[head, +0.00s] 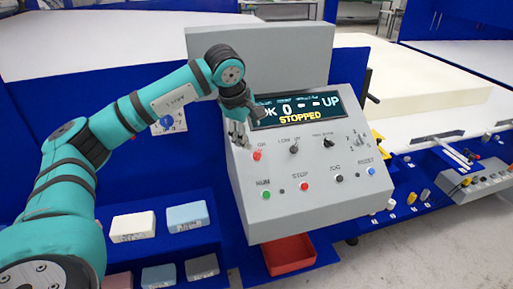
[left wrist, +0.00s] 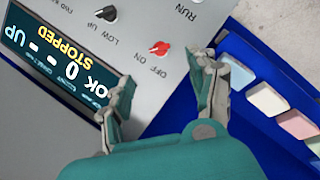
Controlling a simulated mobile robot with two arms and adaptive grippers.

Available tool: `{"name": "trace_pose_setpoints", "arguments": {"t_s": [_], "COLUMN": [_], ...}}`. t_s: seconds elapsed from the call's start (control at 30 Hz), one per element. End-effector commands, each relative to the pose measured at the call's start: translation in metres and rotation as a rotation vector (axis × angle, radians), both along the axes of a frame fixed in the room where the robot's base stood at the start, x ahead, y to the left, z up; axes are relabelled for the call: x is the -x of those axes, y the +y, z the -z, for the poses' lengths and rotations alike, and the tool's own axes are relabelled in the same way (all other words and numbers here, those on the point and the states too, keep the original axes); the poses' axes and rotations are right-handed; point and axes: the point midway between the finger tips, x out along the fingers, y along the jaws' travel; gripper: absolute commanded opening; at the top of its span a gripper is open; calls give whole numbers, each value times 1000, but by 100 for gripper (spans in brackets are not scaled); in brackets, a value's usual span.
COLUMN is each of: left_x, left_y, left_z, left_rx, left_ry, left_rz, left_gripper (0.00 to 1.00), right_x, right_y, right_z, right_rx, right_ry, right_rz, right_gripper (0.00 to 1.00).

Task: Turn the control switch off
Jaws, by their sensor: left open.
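The control switch is a small red knob (head: 257,155) on the sloped face of the grey control console (head: 330,205). In the left wrist view the red knob (left wrist: 160,48) sits beside OFF and ON labels; I cannot tell for certain which label it points to. My left gripper (head: 238,138) is at the console's upper left, close to the knob. In the left wrist view my left gripper (left wrist: 166,80) is open and empty, its fingers apart with the knob beyond the gap, not between them. My right gripper is not in view.
The display (head: 290,108) reads STOPPED. Green RUN (head: 266,195), red STOP (head: 304,186) and blue RESET (head: 371,171) buttons and black knobs share the panel. A red tray (head: 290,254) lies below. Foam blocks (head: 134,226) sit on a blue rack at left.

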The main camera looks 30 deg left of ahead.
Motion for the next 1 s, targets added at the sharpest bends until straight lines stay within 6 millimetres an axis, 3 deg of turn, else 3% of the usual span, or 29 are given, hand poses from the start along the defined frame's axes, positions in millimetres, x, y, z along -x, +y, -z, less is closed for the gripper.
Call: {"name": "trace_pose_setpoints", "arguments": {"t_s": [0.3, 0.5, 0.93, 1.0], "left_x": [-27, -39, -43, -43], "left_y": [2, 2, 3, 3], "left_z": [60, 88, 99, 99], "left_rx": [3, 2, 3, 3], "left_ry": [4, 2, -1, -1], "left_rz": [-1, 0, 1, 1], "left_gripper": [60, 60, 60, 52], "right_x": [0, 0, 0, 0], "right_y": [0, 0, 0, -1], "right_z": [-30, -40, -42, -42], "right_rx": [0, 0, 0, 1], "right_ry": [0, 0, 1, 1], "right_rz": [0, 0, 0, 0], "right_gripper": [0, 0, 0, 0]}}
